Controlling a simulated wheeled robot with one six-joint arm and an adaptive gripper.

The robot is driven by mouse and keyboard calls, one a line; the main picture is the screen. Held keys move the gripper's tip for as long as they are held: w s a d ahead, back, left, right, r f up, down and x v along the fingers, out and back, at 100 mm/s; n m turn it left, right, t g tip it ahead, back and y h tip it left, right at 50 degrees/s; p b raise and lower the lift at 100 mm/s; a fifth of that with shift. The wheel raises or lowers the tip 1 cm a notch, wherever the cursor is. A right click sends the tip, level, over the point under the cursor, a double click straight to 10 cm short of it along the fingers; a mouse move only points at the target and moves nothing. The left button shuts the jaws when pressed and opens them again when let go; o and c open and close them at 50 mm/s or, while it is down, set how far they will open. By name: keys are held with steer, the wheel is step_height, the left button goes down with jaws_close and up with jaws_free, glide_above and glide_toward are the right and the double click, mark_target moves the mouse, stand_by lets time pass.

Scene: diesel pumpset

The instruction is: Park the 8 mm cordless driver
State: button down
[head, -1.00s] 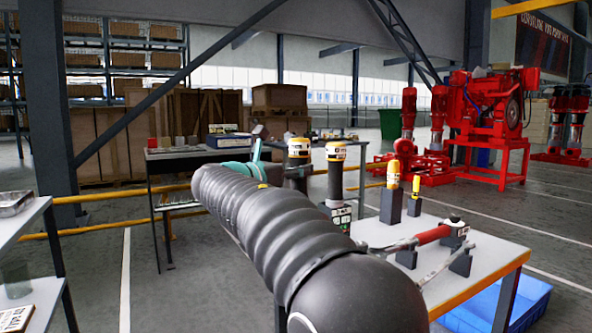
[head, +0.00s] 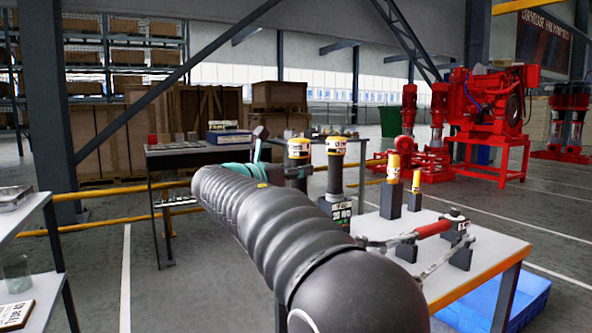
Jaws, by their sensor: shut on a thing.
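A teal-and-dark tool, apparently the 8 mm cordless driver (head: 238,169), shows at the far end of my arm. A teal upright part with a dark tip stands up beside it. Most of it is hidden behind my ribbed black arm, and I cannot read a size on it. My gripper (head: 272,173) shows only as dark pieces there; its fingertips are hidden. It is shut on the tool. The tool appears near the left end of the grey-topped table (head: 378,228); whether it touches anything there I cannot tell.
Two yellow-and-black topped tools (head: 299,150) (head: 336,150) stand beyond my arm. Yellow-handled tools stand in dark blocks (head: 391,200) (head: 415,201). A red-handled wrench (head: 433,229) lies on supports. A blue bin (head: 510,300) sits lower right; a shelf (head: 28,215) is at left.

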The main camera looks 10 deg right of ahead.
steer(key=c, duration=0.6)
jaws_free()
steer(key=shift+f, duration=0.1)
steer(key=v, duration=1.2)
